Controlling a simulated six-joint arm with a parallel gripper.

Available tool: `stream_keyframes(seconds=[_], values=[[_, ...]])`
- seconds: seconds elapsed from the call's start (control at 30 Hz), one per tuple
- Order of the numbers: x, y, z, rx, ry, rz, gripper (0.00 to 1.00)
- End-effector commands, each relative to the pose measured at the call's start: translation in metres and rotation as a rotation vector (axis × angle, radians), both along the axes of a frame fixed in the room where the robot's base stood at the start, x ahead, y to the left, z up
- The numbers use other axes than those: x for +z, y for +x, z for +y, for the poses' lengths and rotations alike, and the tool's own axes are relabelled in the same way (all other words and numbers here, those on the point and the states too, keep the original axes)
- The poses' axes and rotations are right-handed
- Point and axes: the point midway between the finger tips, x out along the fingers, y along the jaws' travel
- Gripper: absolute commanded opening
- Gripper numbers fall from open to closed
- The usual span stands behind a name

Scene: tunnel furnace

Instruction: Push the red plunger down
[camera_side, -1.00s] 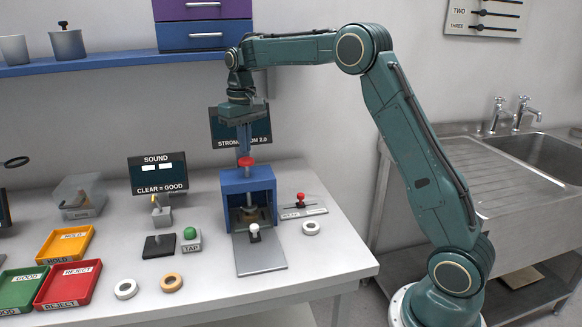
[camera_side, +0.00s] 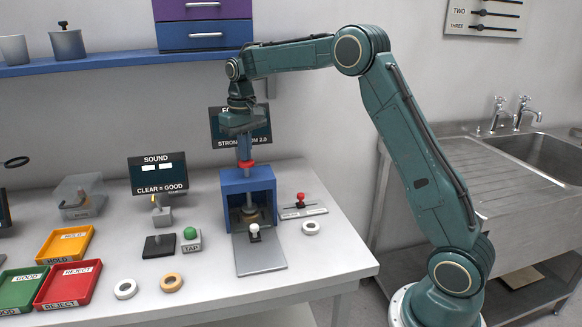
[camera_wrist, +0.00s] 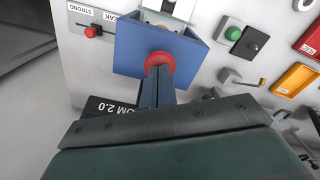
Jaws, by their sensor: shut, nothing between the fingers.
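The red plunger (camera_side: 247,163) sticks up from the top of the blue press box (camera_side: 233,187) in the side view. In the wrist view the red plunger (camera_wrist: 160,60) shows as a round cap on the blue box (camera_wrist: 128,45). My gripper (camera_side: 244,157) is shut and empty, pointing down over the plunger. Its fingertips (camera_wrist: 160,70) overlap the near edge of the red cap in the wrist view and look to be at or touching it. The part of the plunger behind the fingers is hidden.
A dark screen (camera_side: 263,134) stands just behind the box. A slider with a red knob (camera_side: 301,200) is to the right. A green button (camera_side: 190,233) and the sound display (camera_side: 158,174) are to the left. The table front right (camera_side: 335,255) is clear.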

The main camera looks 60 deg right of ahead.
Motion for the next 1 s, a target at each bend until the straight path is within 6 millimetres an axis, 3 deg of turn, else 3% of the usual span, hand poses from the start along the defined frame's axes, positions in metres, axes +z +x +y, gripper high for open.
stream_keyframes(seconds=[1.0], values=[[-0.016,0.000,0.000,0.000,0.001,0.003,0.00]])
